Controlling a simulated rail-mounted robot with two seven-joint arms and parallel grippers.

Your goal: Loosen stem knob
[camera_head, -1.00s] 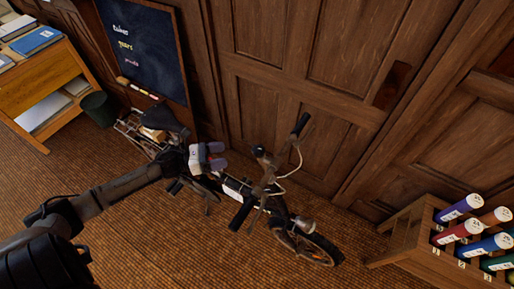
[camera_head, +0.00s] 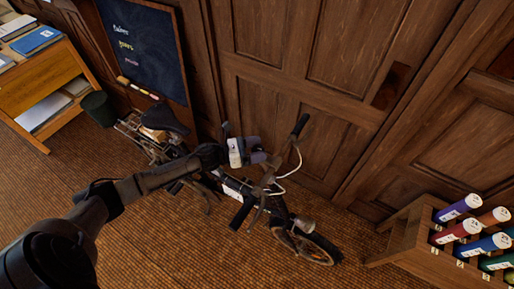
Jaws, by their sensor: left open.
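A small bicycle (camera_head: 283,232) stands on the brown floor in front of the wooden panelling. Its handlebar (camera_head: 297,128) has black grips, and the front wheel is at the lower right of the frame. My left arm reaches in from the lower left, over the frame. My left gripper (camera_head: 252,150) is open at the handlebar stem (camera_head: 267,181), by its upper end. The gripper covers the top of the stem, so the stem knob is hidden. I cannot tell whether the fingers touch it. My right gripper is not in view.
A wooden rack (camera_head: 404,235) with several coloured tubes stands at the right. Floor at the front is clear.

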